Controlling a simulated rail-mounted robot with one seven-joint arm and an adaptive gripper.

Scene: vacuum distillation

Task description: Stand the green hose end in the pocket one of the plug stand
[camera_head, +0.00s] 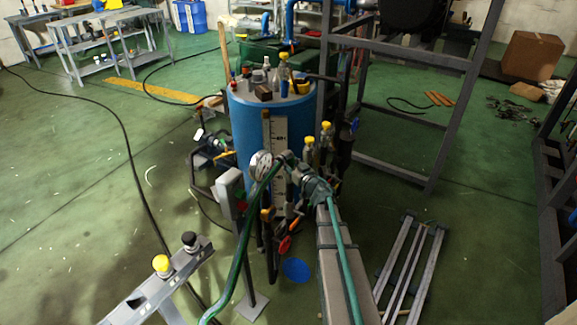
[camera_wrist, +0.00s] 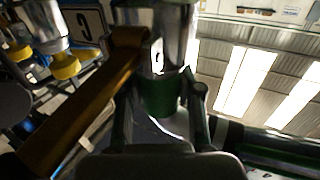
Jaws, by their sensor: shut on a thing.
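My gripper (camera_head: 290,166) is in front of the blue drum, near a round gauge, with my arm reaching up from the bottom of the head view. In the wrist view, my gripper (camera_wrist: 163,112) is shut on the green hose end (camera_wrist: 163,95), which shows as a green collar below a bright metal part. I cannot tell whether the two are joined. The green hose (camera_head: 241,250) hangs from the gripper to the bottom edge. The grey plug stand (camera_head: 202,255) is at lower left, with a yellow plug (camera_head: 162,265) and a black plug (camera_head: 190,241). Pocket numbers are not readable.
The blue drum (camera_head: 244,135) carries bottles and small items on top. A round gauge (camera_head: 261,165) and yellow-topped valves (camera_head: 309,145) crowd the gripper. A grey frame (camera_head: 398,168) stands at right. Green floor lies open at left, crossed by a black cable (camera_head: 127,150).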

